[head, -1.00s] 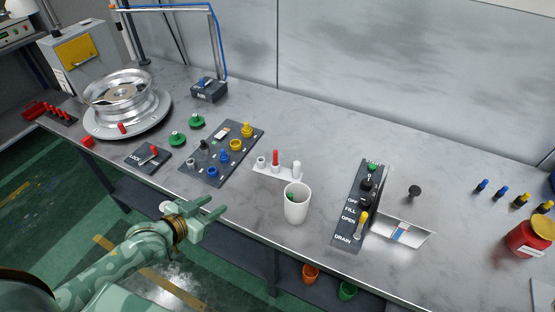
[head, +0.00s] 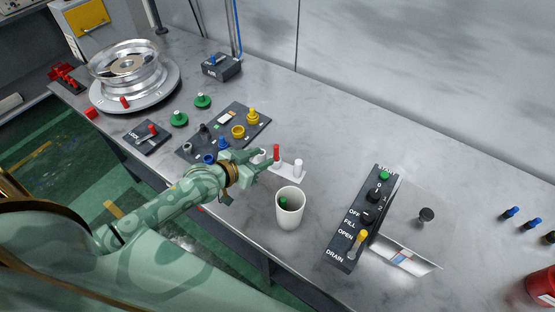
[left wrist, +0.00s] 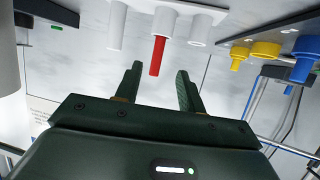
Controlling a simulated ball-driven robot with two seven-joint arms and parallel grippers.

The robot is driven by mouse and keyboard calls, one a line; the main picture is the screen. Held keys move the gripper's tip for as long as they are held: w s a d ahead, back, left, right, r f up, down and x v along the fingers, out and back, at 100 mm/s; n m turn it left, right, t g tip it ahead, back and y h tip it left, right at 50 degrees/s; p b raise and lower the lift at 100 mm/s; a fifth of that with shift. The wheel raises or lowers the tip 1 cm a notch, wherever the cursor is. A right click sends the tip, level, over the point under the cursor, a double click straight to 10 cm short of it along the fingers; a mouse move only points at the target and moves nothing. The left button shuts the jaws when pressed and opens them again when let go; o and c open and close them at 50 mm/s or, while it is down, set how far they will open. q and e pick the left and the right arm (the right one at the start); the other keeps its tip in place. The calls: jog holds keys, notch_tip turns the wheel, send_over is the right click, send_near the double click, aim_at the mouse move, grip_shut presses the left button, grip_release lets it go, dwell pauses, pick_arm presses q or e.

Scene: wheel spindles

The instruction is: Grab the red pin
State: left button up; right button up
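The red pin (head: 277,152) stands upright in a white holder (head: 290,173) with white pegs on either side of it. In the left wrist view the red pin (left wrist: 158,56) shows ahead, between the fingertips in the picture. My left gripper (head: 266,158) is beside the holder, at the left of the pin. Its two fingers (left wrist: 157,72) are apart with nothing held between them. How deep the pin lies between the tips is hard to tell. My right gripper is not in view.
A white cup (head: 290,208) stands close in front of the holder. A dark panel with yellow and blue pegs (head: 238,131) lies to the left, partly behind my arm. A switch panel (head: 352,232) is to the right. The bench behind the holder is clear.

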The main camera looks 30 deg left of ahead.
aim_at(276, 156)
pick_arm(q)
jog(key=x, duration=0.4)
jog(key=shift+w+d+f+b, duration=0.1)
jog(key=shift+w+b, duration=0.05)
jog(key=shift+b, duration=0.25)
jog(key=b+x, duration=0.1)
jog(key=x, duration=0.3)
jog(key=shift+w+d+f, duration=0.1)
jog(key=shift+w+d, duration=0.05)
jog(key=shift+d, duration=0.05)
jog(key=shift+c, duration=1.2)
grip_shut()
